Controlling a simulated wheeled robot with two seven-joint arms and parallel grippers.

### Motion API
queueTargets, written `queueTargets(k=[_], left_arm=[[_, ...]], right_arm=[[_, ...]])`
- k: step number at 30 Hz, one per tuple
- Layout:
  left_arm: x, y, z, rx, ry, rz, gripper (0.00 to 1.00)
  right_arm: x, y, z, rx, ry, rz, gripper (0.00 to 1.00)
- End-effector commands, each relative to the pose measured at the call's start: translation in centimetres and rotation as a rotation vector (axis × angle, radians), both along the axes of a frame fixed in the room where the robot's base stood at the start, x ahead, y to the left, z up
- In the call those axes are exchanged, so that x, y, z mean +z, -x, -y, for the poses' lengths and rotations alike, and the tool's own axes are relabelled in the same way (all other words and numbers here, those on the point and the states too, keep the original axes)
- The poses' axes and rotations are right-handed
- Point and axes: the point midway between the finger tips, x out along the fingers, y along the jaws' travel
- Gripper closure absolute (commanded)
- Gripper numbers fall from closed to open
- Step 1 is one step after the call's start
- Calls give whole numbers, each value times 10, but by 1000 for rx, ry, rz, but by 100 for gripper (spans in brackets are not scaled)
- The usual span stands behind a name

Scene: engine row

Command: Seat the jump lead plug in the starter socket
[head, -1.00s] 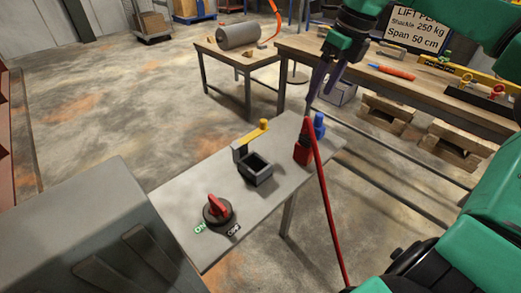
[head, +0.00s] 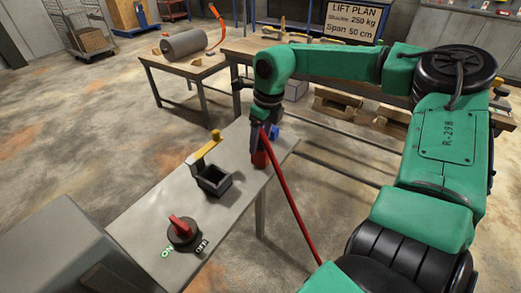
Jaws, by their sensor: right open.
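The red jump lead plug (head: 260,159) stands at the far right end of the grey bench top (head: 140,217), with its red cable (head: 290,202) running down over the bench edge. My right gripper (head: 256,143) is open, pointing down right at the top of the plug. Its fingers are small and dark, so I cannot tell whether they touch the plug. My left gripper is not in view.
A blue object (head: 274,131) stands just behind the plug, partly hidden by my gripper. A red rotary switch (head: 182,229) with ON and OFF labels is at the bench's near end. The bench top between switch and socket is clear.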

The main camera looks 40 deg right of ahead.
Motion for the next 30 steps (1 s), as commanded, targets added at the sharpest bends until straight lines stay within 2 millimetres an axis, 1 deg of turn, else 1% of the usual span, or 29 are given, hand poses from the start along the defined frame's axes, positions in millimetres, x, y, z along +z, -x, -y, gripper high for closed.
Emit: queueTargets(k=[2,3,5,6,7,8,30], left_arm=[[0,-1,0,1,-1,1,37],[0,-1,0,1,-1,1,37],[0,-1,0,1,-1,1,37],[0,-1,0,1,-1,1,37],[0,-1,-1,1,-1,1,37],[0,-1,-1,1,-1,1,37],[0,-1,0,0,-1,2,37]], right_arm=[[0,0,0,0,0,0,30],[0,0,0,0,0,0,45],[0,0,0,0,0,0,68],[0,0,0,0,0,0,84],[0,0,0,0,0,0,95],[0,0,0,0,0,0,100],[1,0,0,0,0,0,100]])
